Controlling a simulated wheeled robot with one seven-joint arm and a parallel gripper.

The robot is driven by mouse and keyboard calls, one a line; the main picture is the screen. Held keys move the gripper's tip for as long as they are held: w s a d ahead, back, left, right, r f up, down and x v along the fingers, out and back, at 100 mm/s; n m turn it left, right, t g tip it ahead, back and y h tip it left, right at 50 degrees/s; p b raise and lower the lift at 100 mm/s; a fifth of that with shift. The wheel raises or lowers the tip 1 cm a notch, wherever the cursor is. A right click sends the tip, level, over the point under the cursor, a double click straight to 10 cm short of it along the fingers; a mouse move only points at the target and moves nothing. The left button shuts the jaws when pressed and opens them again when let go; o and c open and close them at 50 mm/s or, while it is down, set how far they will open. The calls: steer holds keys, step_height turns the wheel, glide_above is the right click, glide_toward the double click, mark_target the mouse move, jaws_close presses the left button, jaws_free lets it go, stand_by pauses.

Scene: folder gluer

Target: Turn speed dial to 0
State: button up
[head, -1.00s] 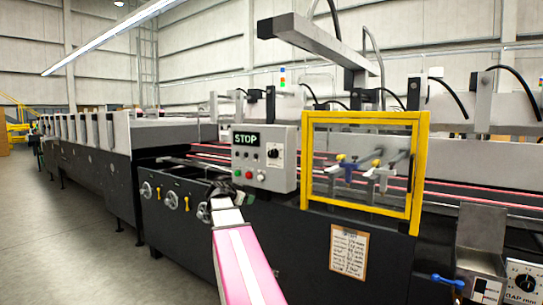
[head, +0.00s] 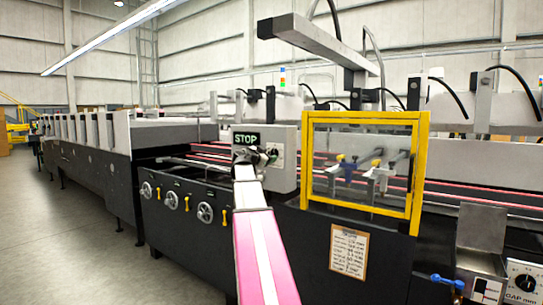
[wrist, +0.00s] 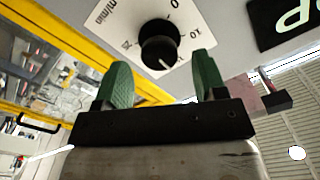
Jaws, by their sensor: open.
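The speed dial (wrist: 160,46) is a round black knob on a white scale plate marked m/min, with a 0, a 10 and a 25 legible. Its white pointer line faces the lower side in the wrist view, away from the 0. My gripper (wrist: 162,76) has two green fingers spread apart, one to either side and just short of the knob, with nothing between them. In the head view my gripper (head: 254,156) is in front of the grey control box (head: 284,181) and hides its buttons and part of the dial.
The display (head: 246,138) on the box reads STOP. A yellow-framed clear guard (head: 420,170) stands close on the right. Handwheels (head: 205,212) line the dark machine front below left. Open floor lies at left.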

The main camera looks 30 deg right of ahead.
mark_target(271, 154)
steer(key=shift+x, duration=1.6)
steer(key=c, duration=0.9)
